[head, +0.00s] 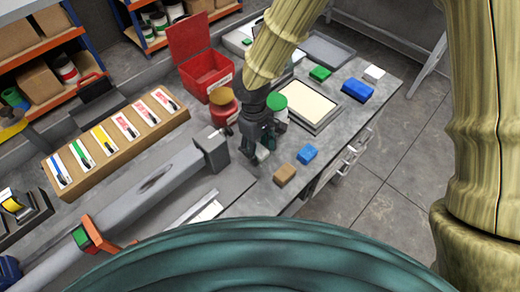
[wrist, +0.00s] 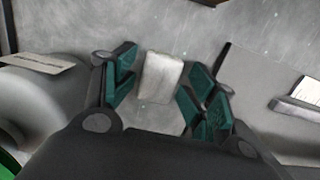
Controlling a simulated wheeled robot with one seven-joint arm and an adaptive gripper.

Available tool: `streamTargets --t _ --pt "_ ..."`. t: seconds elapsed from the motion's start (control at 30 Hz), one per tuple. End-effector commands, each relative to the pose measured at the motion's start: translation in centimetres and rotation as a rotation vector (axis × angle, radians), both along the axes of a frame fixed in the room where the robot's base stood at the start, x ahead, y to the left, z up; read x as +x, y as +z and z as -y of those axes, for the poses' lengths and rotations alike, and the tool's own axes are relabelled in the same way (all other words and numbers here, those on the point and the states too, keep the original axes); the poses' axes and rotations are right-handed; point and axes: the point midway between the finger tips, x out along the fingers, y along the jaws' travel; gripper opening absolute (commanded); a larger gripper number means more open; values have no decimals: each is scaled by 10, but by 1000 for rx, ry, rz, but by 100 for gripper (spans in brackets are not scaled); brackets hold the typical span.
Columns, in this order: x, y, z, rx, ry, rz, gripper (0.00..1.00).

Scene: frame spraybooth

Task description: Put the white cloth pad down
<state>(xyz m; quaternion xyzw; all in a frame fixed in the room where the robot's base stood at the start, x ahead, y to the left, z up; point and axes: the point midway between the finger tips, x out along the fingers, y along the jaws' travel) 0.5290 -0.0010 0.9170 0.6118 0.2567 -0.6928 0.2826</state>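The white cloth pad (wrist: 162,78) is a small pale block between the fingers of my gripper (wrist: 162,84) in the wrist view. A gap shows between the pad and the left finger, and a smaller one by the right finger. My gripper is open around it and appears not to touch it. The pad looks to rest on the grey bench (wrist: 215,35). In the head view my gripper (head: 254,156) is low over the bench, and a bit of the pad (head: 263,153) shows beside the fingertips.
A blue block (head: 307,153) and a brown block (head: 285,173) lie just right of my gripper. Red (head: 223,108) and green (head: 277,104) tins stand close behind it. A framed tray (head: 308,104) and another white block (head: 374,74) are farther back. A grey beam (head: 150,190) lies left.

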Motion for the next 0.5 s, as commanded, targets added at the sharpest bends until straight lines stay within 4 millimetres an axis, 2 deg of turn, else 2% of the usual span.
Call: streamTargets --t 0.5 --pt "9 86 -7 3 -1 4 56"
